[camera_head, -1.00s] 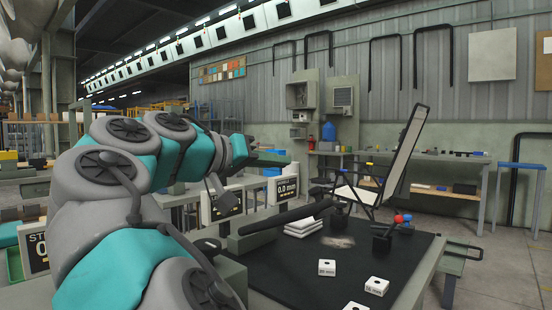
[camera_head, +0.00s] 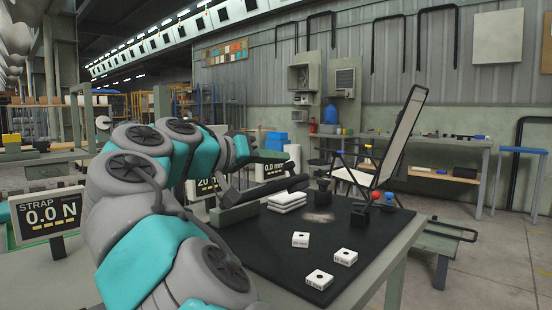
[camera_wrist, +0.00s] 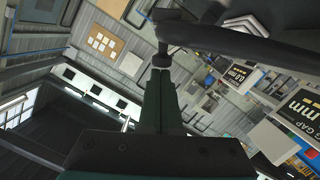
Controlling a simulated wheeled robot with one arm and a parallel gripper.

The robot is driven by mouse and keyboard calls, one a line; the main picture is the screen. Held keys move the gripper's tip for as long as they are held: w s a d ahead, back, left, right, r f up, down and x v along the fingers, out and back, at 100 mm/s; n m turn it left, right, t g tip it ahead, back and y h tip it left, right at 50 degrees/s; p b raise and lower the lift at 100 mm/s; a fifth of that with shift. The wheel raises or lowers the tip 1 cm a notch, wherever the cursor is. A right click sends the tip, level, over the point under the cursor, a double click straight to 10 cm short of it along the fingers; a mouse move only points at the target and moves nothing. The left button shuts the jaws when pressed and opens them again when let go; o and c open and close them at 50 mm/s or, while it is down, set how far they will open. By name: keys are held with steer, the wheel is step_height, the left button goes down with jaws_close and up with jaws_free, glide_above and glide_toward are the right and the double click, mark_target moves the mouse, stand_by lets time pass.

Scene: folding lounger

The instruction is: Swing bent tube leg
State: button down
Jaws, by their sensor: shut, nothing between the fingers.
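A dark bar (camera_head: 268,188), which looks like the tube leg, slopes up to the right above a grey-green block on the bench mat. In the wrist view a thick black tube (camera_wrist: 235,42) crosses the upper right, with a short bent end close to the fingertips. My gripper (camera_head: 285,163) is up behind the bar in the head view. In the wrist view my gripper (camera_wrist: 161,65) is shut and empty. Its tips are at or very near the bent end; I cannot tell whether they touch. An upright framed pale panel (camera_head: 402,138) stands behind the bench.
A STRAP display (camera_head: 50,218) reads 0.0 N. A side ledge (camera_head: 445,240) juts right; floor beyond it is clear.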

mark_target(294, 191)
steer(key=d+f+b, duration=0.1)
steer(key=f+b, duration=0.1)
steer(key=s+d+f+b, duration=0.1)
steer(key=f+b, duration=0.1)
steer(key=s+d+f+b, duration=0.1)
steer(key=f+b, duration=0.1)
steer(key=b, duration=0.1)
steer(key=shift+s+f, duration=0.15)
steer(key=shift+f, duration=0.1)
steer(key=shift+r, duration=0.1)
